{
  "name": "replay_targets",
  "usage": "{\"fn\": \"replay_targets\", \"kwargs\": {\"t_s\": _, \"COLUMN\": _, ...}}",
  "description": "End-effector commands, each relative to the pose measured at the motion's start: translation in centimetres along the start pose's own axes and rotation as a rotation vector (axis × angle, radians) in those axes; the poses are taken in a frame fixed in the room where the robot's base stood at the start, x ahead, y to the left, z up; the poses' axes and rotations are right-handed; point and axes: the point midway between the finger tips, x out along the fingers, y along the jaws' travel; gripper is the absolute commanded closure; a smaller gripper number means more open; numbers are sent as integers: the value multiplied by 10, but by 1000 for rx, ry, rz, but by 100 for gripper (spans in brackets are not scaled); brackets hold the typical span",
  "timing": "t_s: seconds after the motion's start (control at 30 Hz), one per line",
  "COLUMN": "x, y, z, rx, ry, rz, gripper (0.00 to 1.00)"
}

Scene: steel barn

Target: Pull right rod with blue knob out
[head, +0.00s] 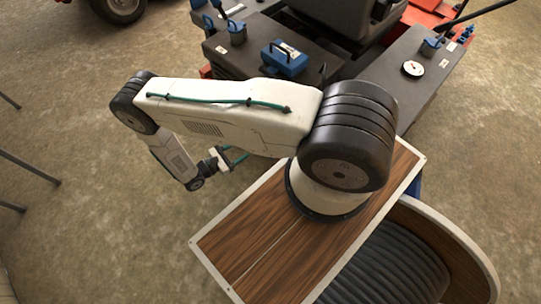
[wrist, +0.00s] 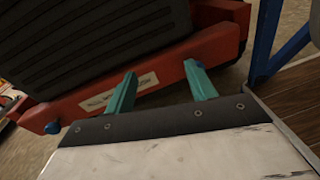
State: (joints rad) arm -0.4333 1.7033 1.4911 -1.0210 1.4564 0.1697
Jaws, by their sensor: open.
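In the wrist view a red bar (wrist: 158,66) with a pale label runs along the edge of a dark ribbed part. A blue knob (wrist: 52,128) sits at its lower left end. A smaller blue patch shows behind my right finger; I cannot tell if it is a second knob. My gripper (wrist: 160,86) is open, its two teal fingers apart with nothing between them, pointing toward the bar. In the head view my gripper (head: 233,157) is left of the wooden deck, partly hidden by my arm. I cannot tell which knob is on the right rod.
In the head view a dark machine with a seat (head: 325,15) stands ahead. It carries a blue box (head: 284,58), blue-topped controls (head: 236,32) and a round white gauge (head: 413,69). A blue post (wrist: 264,45) stands at right in the wrist view. Bare floor (head: 90,220) lies left.

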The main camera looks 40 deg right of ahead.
Motion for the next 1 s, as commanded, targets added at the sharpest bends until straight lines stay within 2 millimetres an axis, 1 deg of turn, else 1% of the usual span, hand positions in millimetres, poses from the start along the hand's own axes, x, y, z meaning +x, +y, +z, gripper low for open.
{"fn": "replay_targets", "kwargs": {"t_s": 0.03, "x": 11, "y": -20, "z": -20, "rx": -34, "ry": -21, "rz": 35, "gripper": 45}}
{"fn": "replay_targets", "kwargs": {"t_s": 0.1, "x": 23, "y": -39, "z": -40, "rx": -66, "ry": -40, "rz": 76, "gripper": 45}}
{"fn": "replay_targets", "kwargs": {"t_s": 0.2, "x": 37, "y": -60, "z": -60, "rx": -101, "ry": -60, "rz": 120, "gripper": 45}}
{"fn": "replay_targets", "kwargs": {"t_s": 0.3, "x": 46, "y": -73, "z": -72, "rx": -121, "ry": -72, "rz": 148, "gripper": 45}}
{"fn": "replay_targets", "kwargs": {"t_s": 0.47, "x": 58, "y": -79, "z": -76, "rx": -132, "ry": -78, "rz": 159, "gripper": 45}}
{"fn": "replay_targets", "kwargs": {"t_s": 0.8, "x": 107, "y": -71, "z": -73, "rx": -132, "ry": -77, "rz": 157, "gripper": 45}}
{"fn": "replay_targets", "kwargs": {"t_s": 1.0, "x": 124, "y": -67, "z": -72, "rx": -131, "ry": -77, "rz": 159, "gripper": 45}}
